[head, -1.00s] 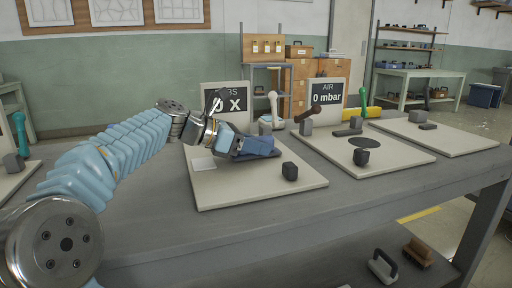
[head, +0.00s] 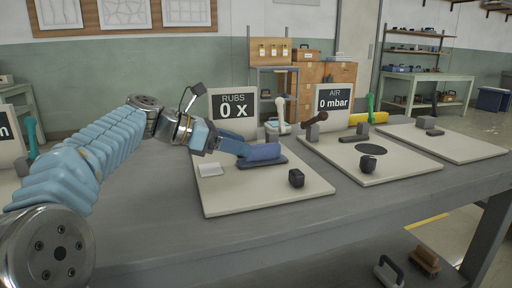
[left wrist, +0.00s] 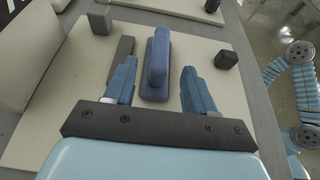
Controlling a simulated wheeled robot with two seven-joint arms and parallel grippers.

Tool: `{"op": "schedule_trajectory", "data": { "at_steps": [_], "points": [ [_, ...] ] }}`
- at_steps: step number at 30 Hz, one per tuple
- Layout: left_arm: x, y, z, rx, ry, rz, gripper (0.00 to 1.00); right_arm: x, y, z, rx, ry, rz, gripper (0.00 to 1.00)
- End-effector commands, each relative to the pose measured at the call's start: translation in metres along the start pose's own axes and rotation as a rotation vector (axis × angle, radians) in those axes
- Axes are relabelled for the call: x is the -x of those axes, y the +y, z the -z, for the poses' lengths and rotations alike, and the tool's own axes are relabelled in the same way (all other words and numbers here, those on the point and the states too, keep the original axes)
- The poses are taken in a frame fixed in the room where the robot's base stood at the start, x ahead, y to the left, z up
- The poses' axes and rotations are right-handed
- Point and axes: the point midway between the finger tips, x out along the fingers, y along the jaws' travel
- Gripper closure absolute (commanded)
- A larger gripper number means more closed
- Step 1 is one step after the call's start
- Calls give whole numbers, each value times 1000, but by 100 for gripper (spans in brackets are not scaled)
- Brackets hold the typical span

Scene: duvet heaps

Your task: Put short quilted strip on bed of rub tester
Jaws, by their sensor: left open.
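The short quilted strip (head: 262,152) is a blue padded piece lying on a dark flat piece on the pale board of the rub tester, whose display (head: 234,104) reads "RUBS 0 X". My left gripper (head: 228,146) is open at the strip's left end. In the left wrist view, the strip (left wrist: 157,58) lies between and ahead of the two open fingers (left wrist: 158,82), with a visible gap on each side. How much of the bed is under the strip is hard to tell. My right gripper is out of view.
A black knob (head: 296,178) stands at the board's front right. A small white pad (head: 211,169) lies at its left. A second board with a dark disc (head: 371,149) and an "AIR 0 mbar" display (head: 334,99) is to the right. The table front (head: 270,228) is clear.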

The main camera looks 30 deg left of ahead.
Motion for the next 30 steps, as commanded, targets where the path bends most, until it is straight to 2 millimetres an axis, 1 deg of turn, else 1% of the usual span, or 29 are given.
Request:
{"op": "schedule_trajectory", "data": {
  "at_steps": [1,3,6,9,13,30],
  "points": [
    [12,1,-2,0,0,-4,45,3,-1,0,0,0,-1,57],
    [26,1,-1,1,1,-4,45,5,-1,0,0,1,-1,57],
    [39,1,-1,0,1,-2,45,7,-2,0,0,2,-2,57],
    [47,0,-1,-1,0,-1,45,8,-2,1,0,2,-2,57],
    [50,0,0,-1,0,0,45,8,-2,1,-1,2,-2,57],
    [49,0,0,0,0,0,45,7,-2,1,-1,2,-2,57]
  ]
}}
